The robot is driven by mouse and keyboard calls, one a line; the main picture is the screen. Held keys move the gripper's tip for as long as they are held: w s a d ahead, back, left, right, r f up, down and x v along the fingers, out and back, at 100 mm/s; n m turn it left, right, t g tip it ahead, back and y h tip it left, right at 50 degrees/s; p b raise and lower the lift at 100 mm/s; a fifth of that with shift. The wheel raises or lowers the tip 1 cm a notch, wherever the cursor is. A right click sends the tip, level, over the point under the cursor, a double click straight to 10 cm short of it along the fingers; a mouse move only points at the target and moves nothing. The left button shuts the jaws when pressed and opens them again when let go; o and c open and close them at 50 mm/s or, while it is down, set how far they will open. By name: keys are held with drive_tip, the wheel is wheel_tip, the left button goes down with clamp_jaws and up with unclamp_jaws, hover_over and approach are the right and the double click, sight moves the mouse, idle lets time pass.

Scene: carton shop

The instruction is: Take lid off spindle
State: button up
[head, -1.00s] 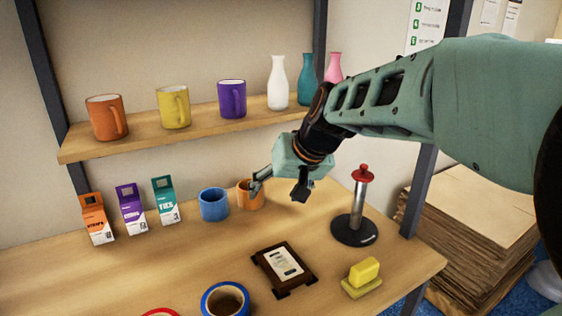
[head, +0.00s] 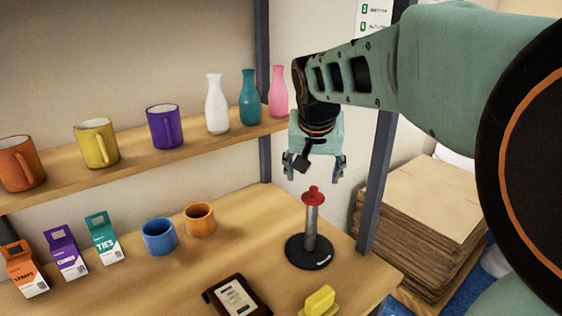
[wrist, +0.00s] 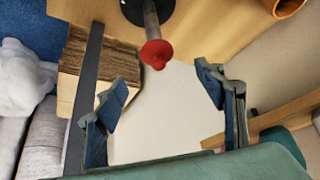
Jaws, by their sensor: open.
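The red lid (head: 313,195) sits on top of the upright metal spindle (head: 311,228), which rises from a round black base (head: 309,252) near the table's right end. My gripper (head: 314,172) is open and empty, above the lid and apart from it. In the wrist view the red lid (wrist: 156,54) shows beyond the gap between my open fingers (wrist: 165,95), with the spindle (wrist: 151,18) partly hidden behind it.
A shelf (head: 150,155) behind holds mugs and vases; the pink vase (head: 278,92) is close left of my gripper. A dark shelf post (head: 378,185) stands right of the spindle. A framed device (head: 237,298) and a yellow sponge (head: 320,299) lie in front.

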sight(314, 191)
drive_tip(key=shift+d+x, duration=0.15)
drive_tip(key=shift+x, duration=2.2)
drive_tip(key=shift+d+x, duration=0.15)
drive_tip(key=shift+x, duration=2.2)
drive_tip(key=shift+r, duration=0.1)
drive_tip(key=c, duration=1.1)
